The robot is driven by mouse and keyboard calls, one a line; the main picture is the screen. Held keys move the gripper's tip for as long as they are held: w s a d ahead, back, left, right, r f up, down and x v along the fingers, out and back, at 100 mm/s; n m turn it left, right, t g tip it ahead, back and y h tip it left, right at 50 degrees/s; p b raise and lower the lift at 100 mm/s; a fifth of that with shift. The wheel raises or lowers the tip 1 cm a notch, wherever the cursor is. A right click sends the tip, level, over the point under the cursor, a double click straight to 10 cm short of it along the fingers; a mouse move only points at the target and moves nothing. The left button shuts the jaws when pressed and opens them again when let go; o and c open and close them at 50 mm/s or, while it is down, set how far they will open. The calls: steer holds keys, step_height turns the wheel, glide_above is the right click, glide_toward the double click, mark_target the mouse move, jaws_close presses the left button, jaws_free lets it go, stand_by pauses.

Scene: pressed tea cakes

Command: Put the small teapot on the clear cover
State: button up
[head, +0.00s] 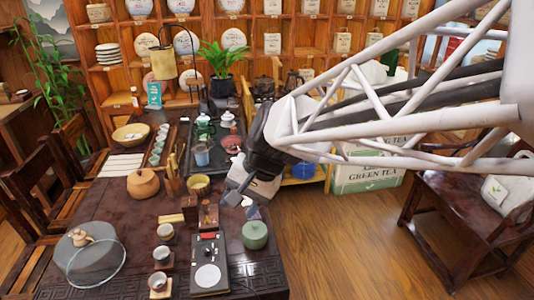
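The clear cover (112,265) is a low, see-through dome at the table's front left, with a grey round shape under it. A small tan teapot (80,238) shows at the top of the cover, near its back left; it looks to rest on it, though the contact is hard to make out. My gripper (242,204) hangs over the right part of the table, well to the right of the cover and teapot. Its two dark fingertips are apart, and I see nothing held between them.
A green lidded jar (255,235) and a black scale (208,265) stand below my gripper. Several small cups stand between the scale and the cover. A round orange clay pot (143,184) is behind them. Bare table (105,205) lies behind the cover.

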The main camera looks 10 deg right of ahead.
steer(key=s+d+r+n+t+h, duration=0.1)
steer(key=s+d+n+h, duration=0.3)
steer(key=s+d, duration=0.8)
steer(key=d+h, duration=0.1)
steer(key=d, duration=0.1)
steer(key=shift+d+t, duration=0.4)
